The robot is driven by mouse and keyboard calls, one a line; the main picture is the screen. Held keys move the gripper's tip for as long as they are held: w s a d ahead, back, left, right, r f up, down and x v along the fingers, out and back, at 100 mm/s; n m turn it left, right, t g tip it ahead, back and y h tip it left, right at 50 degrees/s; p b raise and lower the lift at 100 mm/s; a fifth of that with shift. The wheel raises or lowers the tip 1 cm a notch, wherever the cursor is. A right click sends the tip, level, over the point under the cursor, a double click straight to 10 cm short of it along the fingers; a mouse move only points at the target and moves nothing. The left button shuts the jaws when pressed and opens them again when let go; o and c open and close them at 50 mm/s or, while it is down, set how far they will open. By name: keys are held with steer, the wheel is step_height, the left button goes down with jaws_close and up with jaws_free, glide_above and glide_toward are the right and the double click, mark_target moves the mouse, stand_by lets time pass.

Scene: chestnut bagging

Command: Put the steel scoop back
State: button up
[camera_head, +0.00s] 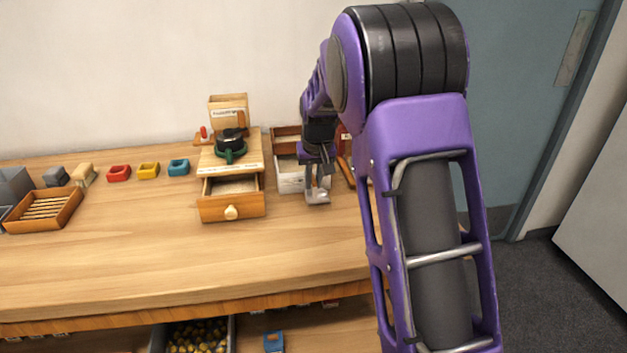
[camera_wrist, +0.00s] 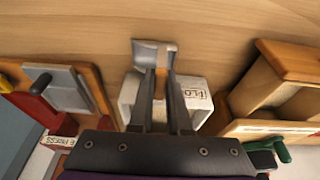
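The steel scoop (camera_head: 318,197) hangs from my gripper (camera_head: 318,172) in the head view, above the worktop. In the wrist view the scoop's shiny metal head (camera_wrist: 150,54) shows past the tips of my gripper (camera_wrist: 161,76). A brown handle part lies between the two fingers, and my gripper looks shut on it. A white box (camera_head: 289,182) with a printed label stands beside the scoop in the head view. In the wrist view the white box (camera_wrist: 196,92) lies behind the fingers, partly hidden by them.
A wooden stand with an open drawer (camera_head: 214,209) is left of the white box. A slatted wooden tray (camera_head: 15,222) and small red, yellow and blue pieces are farther left. A red press (camera_wrist: 38,110) shows in the wrist view. The front worktop (camera_head: 170,260) is clear.

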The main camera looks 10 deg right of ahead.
steer(key=o, duration=0.4)
steer(key=shift+o, duration=0.2)
steer(key=shift+r, duration=0.55)
steer(key=p+v, duration=0.2)
steer(key=v, duration=0.9)
steer(key=shift+s, duration=0.2)
steer(key=shift+r, duration=0.1)
